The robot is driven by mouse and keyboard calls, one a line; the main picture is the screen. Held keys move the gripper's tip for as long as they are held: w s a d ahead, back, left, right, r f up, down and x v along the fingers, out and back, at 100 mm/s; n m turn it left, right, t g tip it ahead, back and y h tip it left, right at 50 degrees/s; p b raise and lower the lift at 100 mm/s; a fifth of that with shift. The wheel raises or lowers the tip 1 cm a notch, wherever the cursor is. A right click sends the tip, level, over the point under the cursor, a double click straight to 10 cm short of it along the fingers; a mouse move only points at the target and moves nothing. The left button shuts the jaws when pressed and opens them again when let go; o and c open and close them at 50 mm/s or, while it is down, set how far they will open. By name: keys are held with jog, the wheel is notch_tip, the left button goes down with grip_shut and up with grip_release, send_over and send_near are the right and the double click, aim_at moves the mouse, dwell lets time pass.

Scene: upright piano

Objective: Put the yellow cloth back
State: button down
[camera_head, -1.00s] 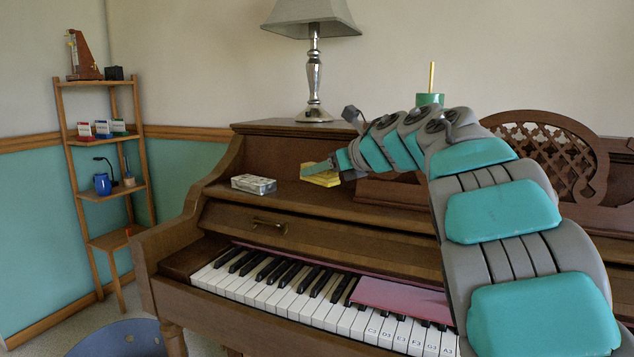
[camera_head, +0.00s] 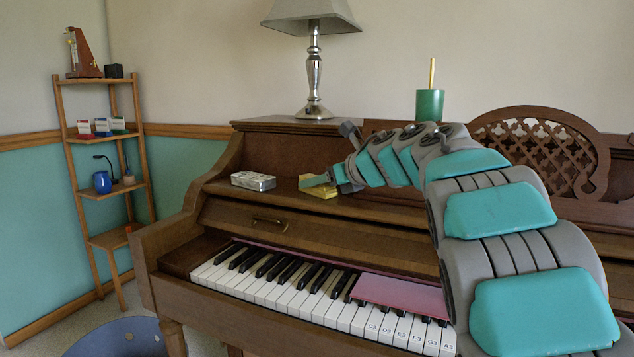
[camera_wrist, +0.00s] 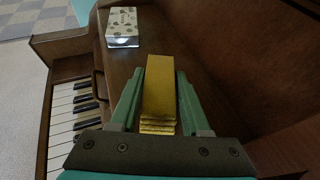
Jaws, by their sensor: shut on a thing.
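The yellow cloth (camera_head: 318,190) is a folded stack on the brown ledge of the piano (camera_head: 350,205), right of a small patterned box. In the wrist view the folded cloth (camera_wrist: 160,92) lies between the two green fingers of my gripper (camera_wrist: 158,95). My gripper, also in the head view (camera_head: 318,182), is shut on the cloth, low at the ledge. I cannot tell whether the cloth touches the ledge. The far side of the cloth is hidden by my fingers in the head view.
The patterned box (camera_head: 253,181) stands left of the cloth; it also shows in the wrist view (camera_wrist: 122,26). A silver lamp (camera_head: 314,70) and a green cup (camera_head: 430,104) stand higher up. A pink cloth (camera_head: 400,295) covers some keys. A wooden shelf (camera_head: 110,190) stands at left.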

jog(key=shift+c, duration=1.8)
grip_release()
jog(key=shift+f, duration=0.1)
jog(key=shift+r+p, duration=0.3)
jog(key=shift+p, duration=0.05)
jog(key=b+v, duration=0.1)
jog(key=v, duration=1.1)
jog(key=shift+f, duration=0.1)
